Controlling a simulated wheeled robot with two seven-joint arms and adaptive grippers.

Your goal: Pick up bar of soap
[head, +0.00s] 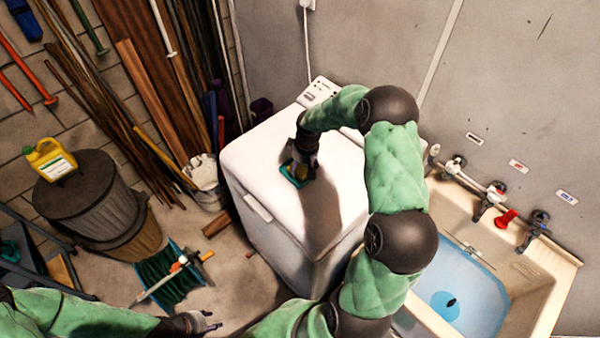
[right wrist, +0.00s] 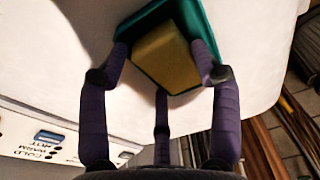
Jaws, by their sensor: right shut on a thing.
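The bar of soap (right wrist: 162,58) is a yellow block in a teal green dish (right wrist: 127,67) on the white washing machine. My right gripper (right wrist: 163,62) has its dark fingers around the soap, shut on it, with the dish close behind. In the head view, the dish (head: 291,177) shows at my right gripper (head: 300,165), and the soap is mostly hidden by the fingers. My left gripper (head: 212,322) is at the bottom, empty, with its fingers apart, away from the soap.
The white washing machine (head: 260,150) has a clear top around the dish. A sink (head: 555,262) with water and taps stands at the right. A lidded bin (head: 85,190), a yellow jug (head: 50,160), a bucket (head: 203,178) and leaning boards are at the left.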

